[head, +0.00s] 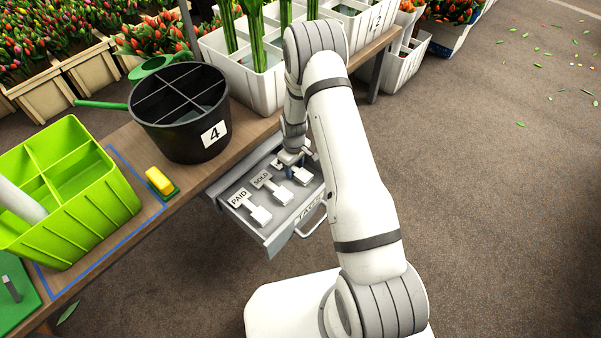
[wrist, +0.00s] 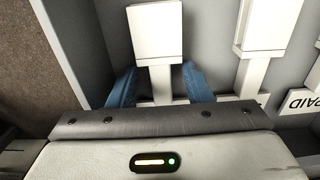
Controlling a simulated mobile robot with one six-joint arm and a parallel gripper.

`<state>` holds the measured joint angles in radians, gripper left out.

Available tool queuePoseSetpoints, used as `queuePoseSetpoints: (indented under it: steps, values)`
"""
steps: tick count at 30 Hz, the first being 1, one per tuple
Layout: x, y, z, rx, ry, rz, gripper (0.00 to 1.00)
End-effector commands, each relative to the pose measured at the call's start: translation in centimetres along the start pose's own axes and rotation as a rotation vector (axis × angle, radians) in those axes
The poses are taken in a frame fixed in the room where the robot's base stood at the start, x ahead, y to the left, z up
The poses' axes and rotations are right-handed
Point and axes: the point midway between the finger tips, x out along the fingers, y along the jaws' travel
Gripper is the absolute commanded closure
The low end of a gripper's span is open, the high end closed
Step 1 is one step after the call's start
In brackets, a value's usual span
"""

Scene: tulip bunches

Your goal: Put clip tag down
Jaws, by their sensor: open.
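A white clip tag (wrist: 155,34) lies in the open drawer (head: 281,236), at the end farthest from the PAID tag. Its wide block and narrow stem show in the wrist view, and its block also shows in the head view (head: 302,176). My gripper (wrist: 160,86) is open, with one blue finger on each side of the stem and a gap visible on both sides. In the head view, my gripper (head: 290,158) is low in the drawer and partly hides this tag. The tag's lettering is hidden.
A SOLD tag (head: 278,194) and a PAID tag (head: 259,214) lie beside it in the drawer. The drawer walls are close around my gripper. A black bucket (head: 185,130), yellow sponge (head: 159,180) and green crate (head: 85,215) stand on the bench above.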

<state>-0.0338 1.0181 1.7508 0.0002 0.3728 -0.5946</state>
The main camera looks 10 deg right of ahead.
Motion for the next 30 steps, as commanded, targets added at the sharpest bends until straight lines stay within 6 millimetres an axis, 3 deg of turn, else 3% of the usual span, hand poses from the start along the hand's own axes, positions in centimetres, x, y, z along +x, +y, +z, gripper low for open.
queuePoseSetpoints:
  steps: [5, 21, 30]
  values:
    - [-0.09, 0.01, -0.03, 0.0, 0.001, 0.0, 0.55]
    - [-0.1, 0.0, -0.02, 0.0, 0.0, 0.0, 0.99]
    - [-0.19, 0.01, -0.02, 0.0, 0.0, 0.0, 1.0]
